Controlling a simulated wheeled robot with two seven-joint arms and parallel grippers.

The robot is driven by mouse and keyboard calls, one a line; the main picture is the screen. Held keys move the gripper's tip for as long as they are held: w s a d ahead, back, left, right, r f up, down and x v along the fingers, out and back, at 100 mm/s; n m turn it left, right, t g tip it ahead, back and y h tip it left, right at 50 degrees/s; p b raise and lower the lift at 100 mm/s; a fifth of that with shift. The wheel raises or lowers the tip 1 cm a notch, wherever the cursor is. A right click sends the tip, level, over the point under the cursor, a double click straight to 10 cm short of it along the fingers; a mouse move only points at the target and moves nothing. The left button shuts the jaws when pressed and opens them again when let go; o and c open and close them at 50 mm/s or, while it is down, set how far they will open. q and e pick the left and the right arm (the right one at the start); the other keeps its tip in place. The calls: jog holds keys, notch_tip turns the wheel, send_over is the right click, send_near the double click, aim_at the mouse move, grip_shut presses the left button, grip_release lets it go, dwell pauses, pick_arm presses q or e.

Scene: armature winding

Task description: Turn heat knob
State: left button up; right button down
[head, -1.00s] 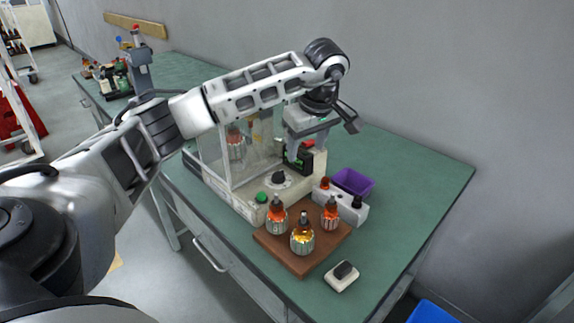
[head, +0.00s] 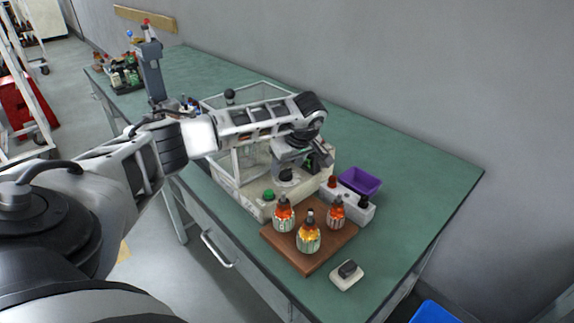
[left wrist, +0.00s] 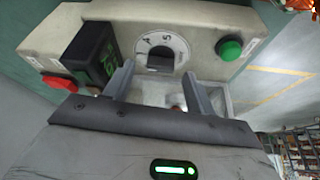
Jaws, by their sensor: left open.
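The heat knob is a black knob (left wrist: 160,60) on a round white dial with markings, on the front panel of the cream machine (left wrist: 215,15). In the head view the knob (head: 286,174) sits at the machine's front, just below my left gripper (head: 290,165). In the left wrist view my left gripper (left wrist: 158,85) is open, its two fingers pointing at the dial with the knob between and beyond their tips. I cannot tell whether a finger touches the knob. My right gripper is not in view.
Beside the knob are a green button (left wrist: 230,49), a black display (left wrist: 92,55) and a red button (left wrist: 60,83). In front, several wound armatures stand on a brown board (head: 310,262). A purple bin (head: 361,181) and a white block with a black top (head: 347,275) are nearby.

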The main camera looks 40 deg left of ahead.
pick_arm(q)
jog(key=shift+w+a+f, duration=0.1)
jog(key=shift+a+f, duration=0.2)
jog(key=shift+f, duration=0.35)
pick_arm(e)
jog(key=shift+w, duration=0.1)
pick_arm(q)
jog(key=c, duration=1)
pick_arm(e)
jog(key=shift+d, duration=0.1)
